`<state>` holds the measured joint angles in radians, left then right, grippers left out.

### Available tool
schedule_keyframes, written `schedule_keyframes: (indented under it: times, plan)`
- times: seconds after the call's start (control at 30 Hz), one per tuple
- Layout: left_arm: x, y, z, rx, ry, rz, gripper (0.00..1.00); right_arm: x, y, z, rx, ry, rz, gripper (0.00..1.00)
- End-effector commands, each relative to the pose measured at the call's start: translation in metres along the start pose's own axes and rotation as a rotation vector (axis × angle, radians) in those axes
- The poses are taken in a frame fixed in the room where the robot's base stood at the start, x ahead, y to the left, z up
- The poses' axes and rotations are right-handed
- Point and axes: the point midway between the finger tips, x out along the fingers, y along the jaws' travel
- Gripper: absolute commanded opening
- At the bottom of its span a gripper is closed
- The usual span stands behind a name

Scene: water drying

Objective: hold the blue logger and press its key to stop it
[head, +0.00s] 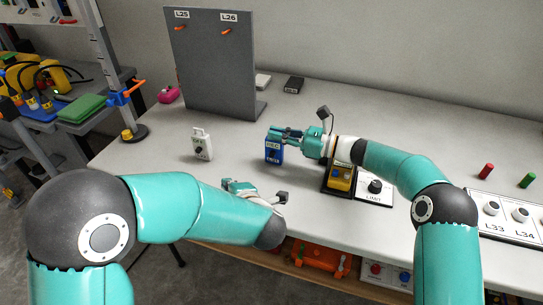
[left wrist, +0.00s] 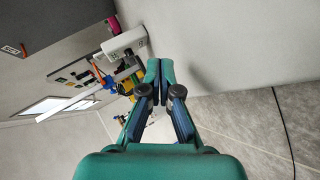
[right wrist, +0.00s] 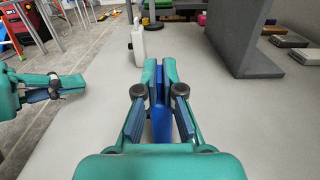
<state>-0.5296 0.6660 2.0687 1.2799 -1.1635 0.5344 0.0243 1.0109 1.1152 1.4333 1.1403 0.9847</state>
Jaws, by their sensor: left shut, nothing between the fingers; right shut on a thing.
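The blue logger (head: 274,153) stands upright on the white table in the head view, with pale lettering near its top. My right gripper (head: 275,134) is shut on its upper part from the right. In the right wrist view the blue logger (right wrist: 161,122) shows below and between the fingers, partly hidden by them; its key cannot be made out. My left gripper (head: 228,184) is shut and empty, in front of and to the left of the logger, near the table's front edge. In the left wrist view its fingertips (left wrist: 159,75) meet with nothing between them.
A white bottle-like device (head: 201,146) stands left of the logger. A grey panel (head: 212,65) with orange hooks stands behind. A yellow device (head: 340,178) in a dark holder and a white dial box (head: 374,190) sit under my right arm. Table between the grippers is clear.

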Motion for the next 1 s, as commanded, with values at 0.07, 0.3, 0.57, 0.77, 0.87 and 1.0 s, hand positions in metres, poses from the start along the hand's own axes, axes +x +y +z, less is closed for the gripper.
schedule_keyframes:
  times: [0.07,0.3,0.57,0.77,0.87,1.0]
  plan:
    - [-0.017,-0.002,0.023,0.019,-0.035,0.009,0.00,0.000,0.000,0.000,0.000,0.000,0.000,0.00]
    - [-0.042,-0.001,0.052,0.059,-0.096,0.046,0.00,0.000,0.000,0.000,0.000,0.000,0.000,0.00]
    - [-0.044,0.000,0.054,0.061,-0.101,0.049,0.00,0.000,0.000,0.000,0.000,0.000,0.000,0.00]
    - [-0.042,0.001,0.055,0.060,-0.101,0.049,0.00,0.000,0.000,0.000,0.000,0.000,0.000,0.00]
    - [-0.039,0.003,0.058,0.060,-0.101,0.048,0.00,0.000,0.000,0.000,0.000,0.000,0.000,0.00]
    - [-0.031,0.010,0.066,0.059,-0.100,0.048,0.00,0.000,0.000,0.000,0.000,0.000,0.000,0.00]
